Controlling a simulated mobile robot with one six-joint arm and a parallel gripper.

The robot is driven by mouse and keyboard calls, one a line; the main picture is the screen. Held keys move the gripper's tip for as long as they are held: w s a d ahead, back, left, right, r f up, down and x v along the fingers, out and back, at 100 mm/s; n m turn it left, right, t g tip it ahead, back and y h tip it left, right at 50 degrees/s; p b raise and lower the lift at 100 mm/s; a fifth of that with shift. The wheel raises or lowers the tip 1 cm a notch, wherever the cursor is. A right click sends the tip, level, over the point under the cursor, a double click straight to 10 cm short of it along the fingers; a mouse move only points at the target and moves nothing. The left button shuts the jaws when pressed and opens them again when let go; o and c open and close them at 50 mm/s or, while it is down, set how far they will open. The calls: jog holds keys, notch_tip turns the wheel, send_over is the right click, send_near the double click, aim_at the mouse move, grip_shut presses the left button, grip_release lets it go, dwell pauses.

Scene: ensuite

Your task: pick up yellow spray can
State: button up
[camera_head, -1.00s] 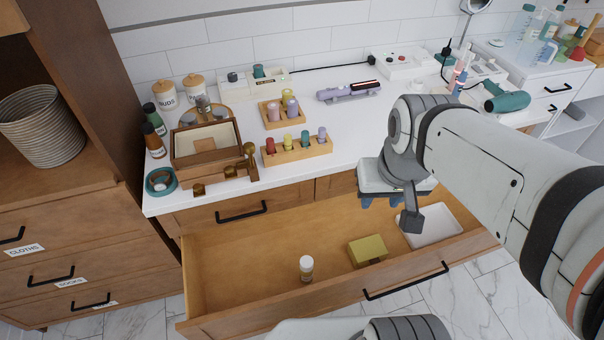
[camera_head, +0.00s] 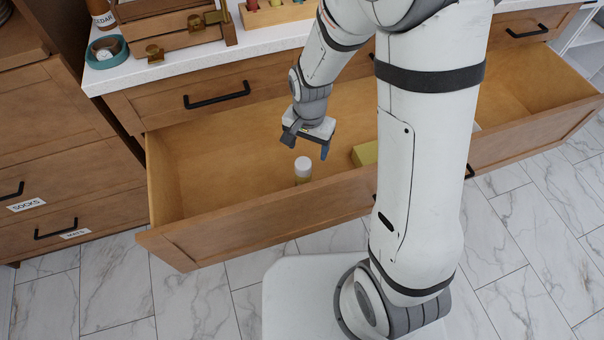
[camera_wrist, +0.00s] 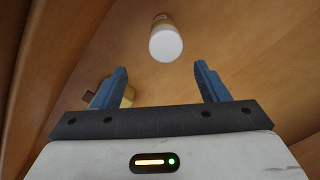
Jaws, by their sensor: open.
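The spray can (camera_head: 303,171) stands upright in the open drawer, with a white cap and a yellowish body. It also shows in the wrist view (camera_wrist: 165,40), cap towards the camera, ahead of the fingertips and between their lines. My gripper (camera_head: 308,147) is open and empty above the drawer, just above and behind the can in the head view. In the wrist view its two blue fingers (camera_wrist: 162,76) are spread wide and do not touch the can. The can's lower body is partly hidden by its cap.
The open wooden drawer (camera_head: 240,218) has a raised front wall near the can. A yellow box (camera_head: 365,153) lies to the can's right, partly hidden by my arm. The drawer floor left of the can is clear. The counter (camera_head: 150,66) with wooden organizers is behind.

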aim_at(304, 162)
jog(key=f, duration=0.1)
jog(key=f+b, duration=0.1)
jog(key=f, duration=0.3)
jog(key=shift+a+f, duration=0.2)
jog(key=shift+a, duration=0.2)
jog(key=f+b, duration=0.1)
jog(key=f, duration=0.1)
jog(key=f+b, duration=0.1)
jog(key=f, duration=0.2)
jog(key=shift+s+a+f+b, duration=0.1)
jog(key=shift+a+f+b, duration=0.1)
jog(key=shift+f+b, duration=0.15)
jog(key=shift+r, duration=0.15)
jog(key=shift+c, duration=0.5)
jog(key=c, duration=1)
